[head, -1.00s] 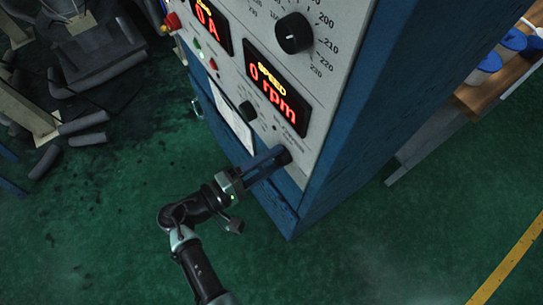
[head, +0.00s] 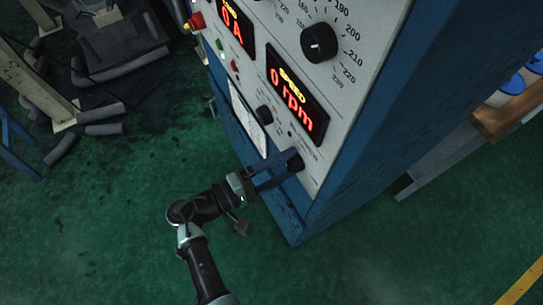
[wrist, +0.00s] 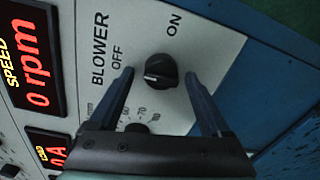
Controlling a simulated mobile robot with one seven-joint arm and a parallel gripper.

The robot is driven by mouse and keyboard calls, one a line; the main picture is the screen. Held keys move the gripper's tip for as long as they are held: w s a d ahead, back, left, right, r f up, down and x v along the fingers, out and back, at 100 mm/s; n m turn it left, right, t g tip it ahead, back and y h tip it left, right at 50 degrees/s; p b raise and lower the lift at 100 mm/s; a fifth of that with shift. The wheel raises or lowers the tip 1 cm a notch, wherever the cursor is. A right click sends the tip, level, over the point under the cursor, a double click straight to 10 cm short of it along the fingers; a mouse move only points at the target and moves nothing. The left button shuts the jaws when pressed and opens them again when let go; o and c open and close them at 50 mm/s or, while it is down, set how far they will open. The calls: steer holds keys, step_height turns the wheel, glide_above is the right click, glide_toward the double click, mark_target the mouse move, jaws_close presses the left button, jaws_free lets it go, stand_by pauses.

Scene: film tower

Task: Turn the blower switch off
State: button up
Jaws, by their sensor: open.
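The blower switch is a round black knob (wrist: 161,71) on a light grey panel, between the labels OFF at its left and ON above it in the wrist view. A small pale mark shows on the left, lower part of its face. In the head view the knob (head: 295,163) sits low on the panel, near its corner. My gripper (wrist: 162,76) is open, one finger on each side of the knob, with gaps showing. In the head view my gripper (head: 287,164) reaches the knob from the left; contact is not visible.
The control panel (head: 371,20) stands on a blue cabinet (head: 345,165). A smaller black knob (head: 264,114) and the speed display (head: 297,93) reading 0 rpm are above the switch. A wooden bench (head: 500,118) is at right. Green floor (head: 110,220) is open at left.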

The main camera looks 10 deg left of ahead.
steer(key=b+v, duration=0.3)
steer(key=v, duration=1)
